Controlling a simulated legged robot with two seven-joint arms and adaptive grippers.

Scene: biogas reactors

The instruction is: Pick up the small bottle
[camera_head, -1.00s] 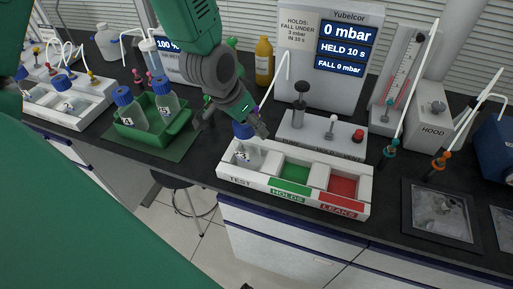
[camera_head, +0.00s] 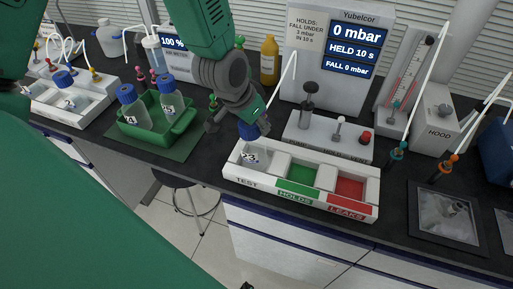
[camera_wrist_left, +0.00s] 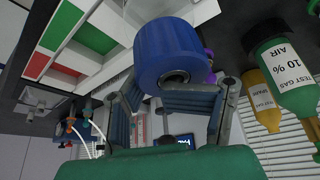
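A small clear bottle (camera_head: 247,154) with a blue cap and a dark-marked label stands in the TEST compartment of the white tray (camera_head: 233,172). My left gripper (camera_head: 238,120) is above it, fingers pointing down around the cap. In the left wrist view the blue cap (camera_wrist_left: 170,55) lies at the fingertips of my left gripper (camera_wrist_left: 158,98). The fingers are apart with a gap between them, and no firm grip on the cap shows. Part of the cap is hidden by the gripper in the head view. My right gripper is not in view.
The green HOLDS compartment (camera_head: 299,179) and red LEAKS compartment (camera_head: 347,189) are empty. A pressure tester (camera_head: 335,62) stands behind. A green carrier (camera_head: 180,133) with two blue-capped bottles is at left. A yellow bottle (camera_head: 269,62) stands behind my gripper. The bench front edge is close.

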